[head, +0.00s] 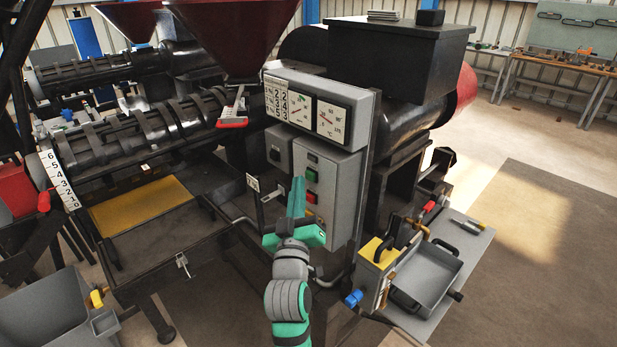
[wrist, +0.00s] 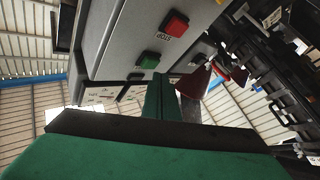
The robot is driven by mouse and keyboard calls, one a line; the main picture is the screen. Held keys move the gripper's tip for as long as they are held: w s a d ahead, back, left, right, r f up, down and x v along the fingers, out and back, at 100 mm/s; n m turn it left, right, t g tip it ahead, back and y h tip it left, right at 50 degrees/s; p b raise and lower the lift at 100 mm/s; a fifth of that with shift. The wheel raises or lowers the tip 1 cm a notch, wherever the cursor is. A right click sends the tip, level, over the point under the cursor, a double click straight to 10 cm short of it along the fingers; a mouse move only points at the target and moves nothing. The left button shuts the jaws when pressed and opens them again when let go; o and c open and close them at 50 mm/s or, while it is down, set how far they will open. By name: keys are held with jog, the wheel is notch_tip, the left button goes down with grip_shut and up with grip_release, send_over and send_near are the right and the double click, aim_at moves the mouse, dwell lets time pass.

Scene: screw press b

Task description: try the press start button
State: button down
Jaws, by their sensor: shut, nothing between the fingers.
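The press control box (head: 318,210) is grey and faces me on the machine's front. It carries a green button (head: 312,176) above a red button (head: 311,197). In the wrist view the green button (wrist: 149,60) is near the fingertips, and the red button (wrist: 175,23) has a STOP label beside it. My gripper (head: 298,182) is shut and empty, its fingers pointing up in front of the box, just left of the buttons in the head view. In the wrist view the fingertips (wrist: 163,80) appear just below and right of the green button. I cannot tell whether they touch the panel.
Two gauges (head: 313,110) sit in a housing above the box. A smaller grey switch box (head: 279,149) is to the left. A side bench with a metal tray (head: 427,272) stands at the right. The pressing barrel (head: 145,135) extends left. Open floor lies at the far right.

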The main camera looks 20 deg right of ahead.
jog(key=shift+w, duration=0.2)
dwell(0.3)
jog(key=shift+s+a, duration=0.1)
jog(key=shift+a, duration=0.05)
dwell(0.8)
jog(key=shift+d, duration=0.25)
jog(key=shift+w+d, duration=0.2)
jog(key=shift+d, duration=0.1)
jog(key=shift+w, duration=0.1)
dwell(0.6)
